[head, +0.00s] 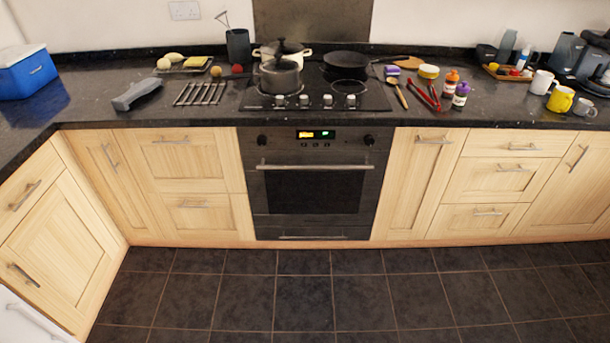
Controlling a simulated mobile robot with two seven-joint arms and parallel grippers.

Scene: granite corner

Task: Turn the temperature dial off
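The built-in oven (316,185) stands in the middle of the cabinet run, with its door shut. Its front panel has a dark round dial on the left (262,140) and another on the right (368,140). Between them is a lit display (315,134) with yellow and green parts and small buttons below. The dial markings are too small to read, so I cannot tell which is the temperature dial or how either is set. Neither of my grippers shows in the head view.
Several silver knobs (327,100) line the hob's front edge above the oven. A lidded pot (280,75) and a dark pan (346,62) stand on the hob. The oven door handle (315,167) sticks out below the panel. The tiled floor (300,290) in front is clear.

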